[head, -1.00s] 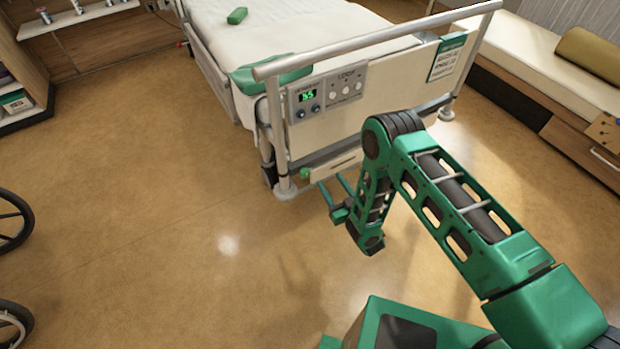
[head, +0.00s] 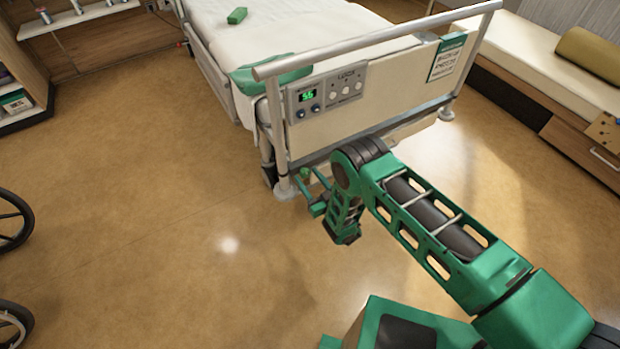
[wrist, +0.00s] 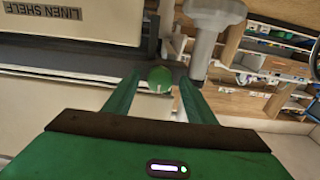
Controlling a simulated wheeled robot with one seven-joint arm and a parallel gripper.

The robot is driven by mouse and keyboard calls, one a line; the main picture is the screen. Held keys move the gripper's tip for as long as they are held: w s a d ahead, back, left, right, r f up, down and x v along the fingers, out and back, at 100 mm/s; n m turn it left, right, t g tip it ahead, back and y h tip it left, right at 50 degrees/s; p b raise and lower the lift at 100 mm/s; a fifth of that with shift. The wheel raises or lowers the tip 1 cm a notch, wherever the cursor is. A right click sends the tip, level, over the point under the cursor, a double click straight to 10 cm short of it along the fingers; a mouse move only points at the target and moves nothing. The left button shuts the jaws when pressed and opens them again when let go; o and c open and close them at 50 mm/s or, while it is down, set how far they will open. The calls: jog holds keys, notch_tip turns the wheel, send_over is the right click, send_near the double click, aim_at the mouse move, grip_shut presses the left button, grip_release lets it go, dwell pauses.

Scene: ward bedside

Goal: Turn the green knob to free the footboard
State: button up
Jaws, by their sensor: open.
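The green knob (head: 304,172) is low at the left end of the bed's cream footboard (head: 395,100), beside the post foot. In the wrist view the round knob (wrist: 160,75) shows a pale mark at its lower edge. It appears in the gap between the tips of my gripper (wrist: 160,80), with space on both sides. My gripper is open and holds nothing. In the head view my gripper (head: 309,178) is at the knob; its fingers partly overlap that area. I cannot tell whether the tips reach around the knob or stop just short.
The pale bed post (wrist: 208,40) stands close to the right finger in the wrist view. A control panel (head: 327,90) is on the footboard above. A bench (head: 535,65) stands at right, and wheelchair wheels (head: 12,220) at far left.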

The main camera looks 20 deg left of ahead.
jog(key=shift+w+a, duration=0.25)
jog(key=shift+a, duration=0.1)
